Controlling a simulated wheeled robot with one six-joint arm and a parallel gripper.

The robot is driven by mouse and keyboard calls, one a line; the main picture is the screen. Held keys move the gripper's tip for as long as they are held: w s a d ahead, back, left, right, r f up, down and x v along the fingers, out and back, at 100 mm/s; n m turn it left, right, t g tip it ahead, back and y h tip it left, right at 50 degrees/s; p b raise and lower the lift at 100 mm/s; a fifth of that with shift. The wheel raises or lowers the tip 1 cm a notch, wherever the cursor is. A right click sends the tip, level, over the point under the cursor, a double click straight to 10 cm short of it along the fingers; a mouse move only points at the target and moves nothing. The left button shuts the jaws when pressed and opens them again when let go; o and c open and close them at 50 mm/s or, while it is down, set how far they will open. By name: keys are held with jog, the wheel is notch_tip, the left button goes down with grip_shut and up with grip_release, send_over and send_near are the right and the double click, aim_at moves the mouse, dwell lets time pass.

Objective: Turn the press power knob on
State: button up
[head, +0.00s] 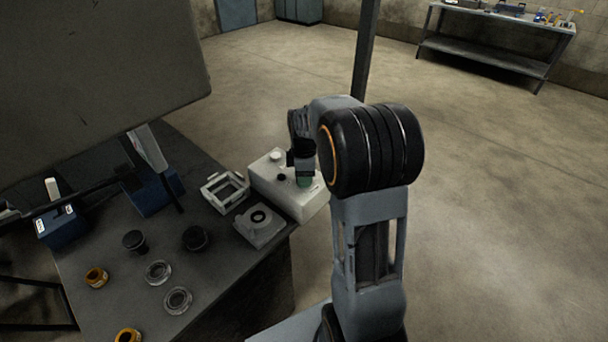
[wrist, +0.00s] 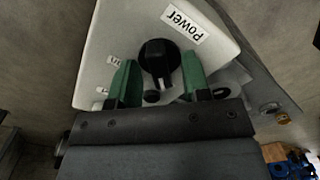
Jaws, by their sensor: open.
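The black power knob (wrist: 160,62) sits on a pale control box, beside a white label reading "Power" (wrist: 185,25), in the wrist view. My gripper (wrist: 158,80) has its two green fingers apart, one on each side of the knob. I cannot tell whether either finger touches it. In the head view the pale control box (head: 272,182) stands at the table's right corner, with my gripper (head: 304,184) above its right part. The power knob is hidden there behind my gripper and wrist.
The dark table (head: 215,270) holds a white frame (head: 225,191), a grey block with a round opening (head: 260,224), black round parts, clear rings and orange parts. A large dark panel (head: 90,80) overhangs the left. Open floor lies to the right; a bench (head: 500,45) stands far back.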

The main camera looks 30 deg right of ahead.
jog(key=shift+c, duration=0.2)
grip_shut()
jog(key=m, duration=0.4)
jog(key=shift+m+p, duration=0.3)
jog(key=shift+m, duration=0.1)
jog(key=m, duration=0.4)
jog(key=shift+m, duration=0.3)
jog(key=m, duration=0.4)
jog(key=shift+p, duration=0.3)
jog(key=shift+m, duration=2.4)
